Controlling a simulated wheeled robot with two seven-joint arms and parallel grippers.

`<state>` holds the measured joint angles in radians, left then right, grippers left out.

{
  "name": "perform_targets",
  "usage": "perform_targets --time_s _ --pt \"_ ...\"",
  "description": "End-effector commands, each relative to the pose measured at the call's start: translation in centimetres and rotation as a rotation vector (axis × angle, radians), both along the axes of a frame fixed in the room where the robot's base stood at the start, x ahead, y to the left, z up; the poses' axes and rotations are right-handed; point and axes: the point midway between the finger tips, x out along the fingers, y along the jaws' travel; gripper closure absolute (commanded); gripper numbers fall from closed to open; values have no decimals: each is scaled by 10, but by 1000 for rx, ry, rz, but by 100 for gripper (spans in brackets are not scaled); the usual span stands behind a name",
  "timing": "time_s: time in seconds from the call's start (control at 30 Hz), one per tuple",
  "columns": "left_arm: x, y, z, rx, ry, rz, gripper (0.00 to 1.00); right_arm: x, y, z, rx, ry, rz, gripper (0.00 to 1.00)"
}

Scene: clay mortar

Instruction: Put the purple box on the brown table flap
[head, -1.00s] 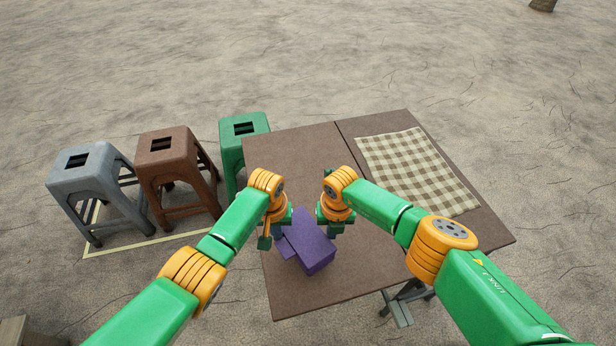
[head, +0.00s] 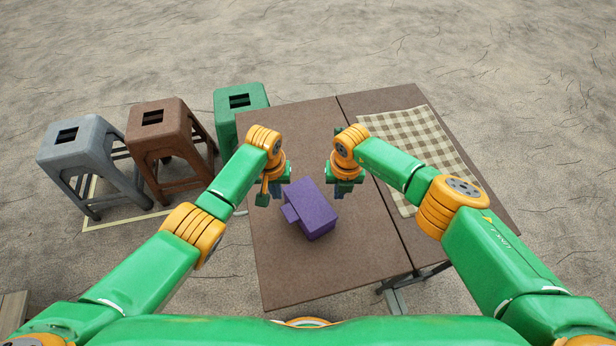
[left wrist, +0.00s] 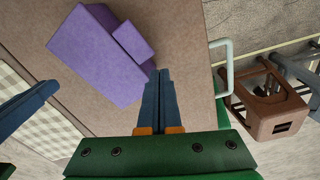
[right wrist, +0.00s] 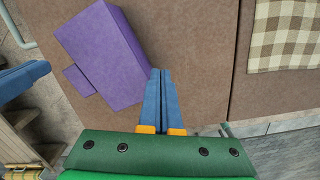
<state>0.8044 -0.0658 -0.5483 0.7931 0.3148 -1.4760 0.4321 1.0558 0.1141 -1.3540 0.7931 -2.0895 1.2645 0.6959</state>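The purple box (head: 318,208), with a smaller block on one side, rests on the brown table flap (head: 290,275), the bare left part of the table. My left gripper (head: 276,193) is just left of and behind the box in the head view; my right gripper (head: 342,189) is right of and behind it. Both look apart from the box. The left wrist view shows the box (left wrist: 95,60) beyond my left gripper's fingers (left wrist: 160,85), which are together and empty. The right wrist view shows the box (right wrist: 105,50) beside my right gripper's fingers (right wrist: 161,85), also together and empty.
A checkered cloth (head: 425,150) lies on the right part of the table, past a seam. A grey stool (head: 88,145), a brown stool (head: 160,125) and a green stool (head: 240,100) stand left of the table. The flap's front area is bare.

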Motion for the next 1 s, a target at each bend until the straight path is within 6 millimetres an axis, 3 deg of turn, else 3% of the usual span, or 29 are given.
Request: perform_targets --time_s 0.13,0.23,0.43,0.57,0.87,1.0 --pt "-1 14 0 2 -1 -1 97 0 -14 1 -2 -2 0 100" --pt "-1 18 1 3 0 -3 70 0 -18 1 -2 -3 1 100" --pt "-1 18 1 3 0 -4 70 -1 -18 1 -2 -3 1 100" --pt "-1 18 1 3 0 -4 70 -1 -18 1 -2 -3 1 70" --pt "-1 18 3 2 -1 -4 70 -1 -18 1 -2 -3 1 70" --pt "-1 17 25 0 -6 -5 70 -1 -18 1 -2 -3 1 70"
